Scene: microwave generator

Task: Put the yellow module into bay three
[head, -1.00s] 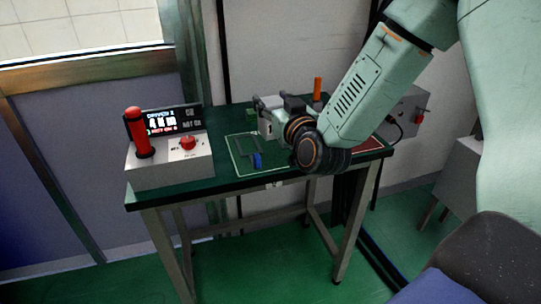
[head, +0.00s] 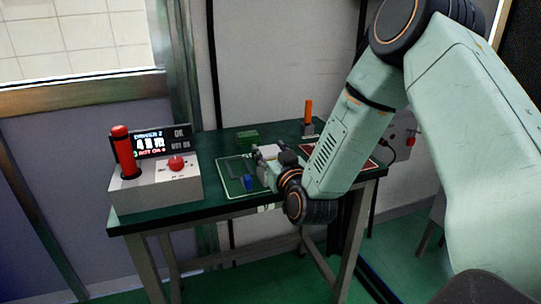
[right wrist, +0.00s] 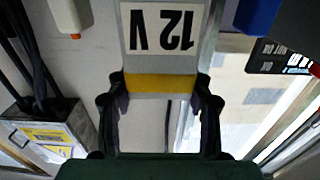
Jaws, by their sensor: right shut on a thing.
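My right gripper (head: 265,160) is over the right part of the green board (head: 231,187) on the table. In the right wrist view its two fingers (right wrist: 163,105) are shut on a pale grey module (right wrist: 165,40) with a yellow band and an upside-down "12 V" label. The module's grey body also shows in the head view (head: 268,151). The board has dark outlined areas at its left; my gripper hides part of it. I cannot tell which area is bay three. My left gripper is not in view.
An orange post (head: 308,112) stands at the back. A control box (head: 157,187) with a red lever and red button occupies the table's left.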

